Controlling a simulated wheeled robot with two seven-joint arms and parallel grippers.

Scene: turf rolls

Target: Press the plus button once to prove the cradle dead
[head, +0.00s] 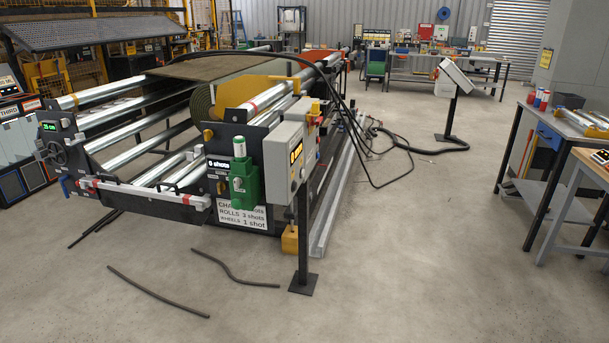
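The cradle (95,182) is a long frame of silver rollers with black end plates, at left and centre. A green turf roll (201,104) lies on it, partly behind a yellow plate. A grey control box (282,150) stands on a dark post at its near right corner. Neither gripper is in view.
Two dark rods (158,293) lie on the floor in front. Black cables (375,165) trail right of the cradle. A grey panel on a post (456,77) stands farther back. Workbenches (545,150) line the right side.

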